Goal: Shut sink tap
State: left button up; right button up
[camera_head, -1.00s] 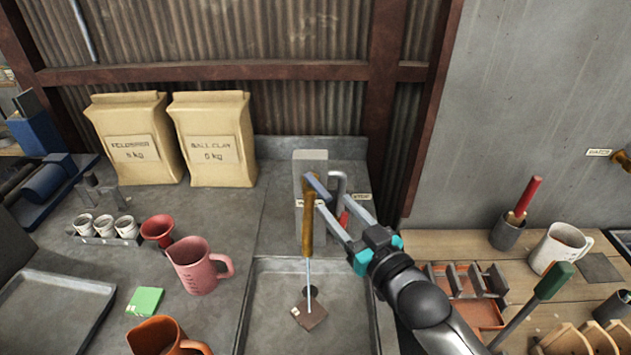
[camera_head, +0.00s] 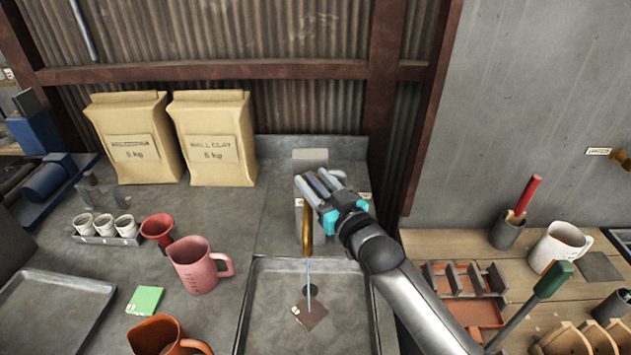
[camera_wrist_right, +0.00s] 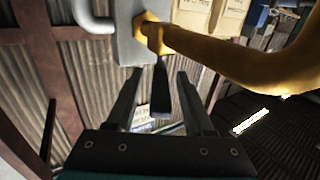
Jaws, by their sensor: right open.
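The brass tap spout (camera_head: 307,235) comes forward from a grey post (camera_head: 310,155) at the back of the sink (camera_head: 247,300). A thin pale-blue stream (camera_head: 309,275) runs from it into the basin. My right gripper (camera_head: 312,184) is in front of the post, above the spout, and hides the tap's upper part. In the right wrist view its fingers (camera_wrist_right: 157,76) are open, with a dark lever (camera_wrist_right: 160,92) between them and gaps on both sides. The lever meets the yellow tap body (camera_wrist_right: 153,32), beside the curved spout (camera_wrist_right: 235,62). My left gripper is out of view.
A brown square (camera_head: 310,313) lies in the basin near the drain. A pink jug (camera_head: 195,268), a red funnel (camera_head: 157,230) and an orange jug (camera_head: 163,338) stand left of the sink. Two paper sacks (camera_head: 212,140) stand behind. A wooden bench (camera_head: 440,243) is at right.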

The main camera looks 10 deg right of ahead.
jog(key=shift+c, duration=0.4)
grip_shut()
dwell(0.9)
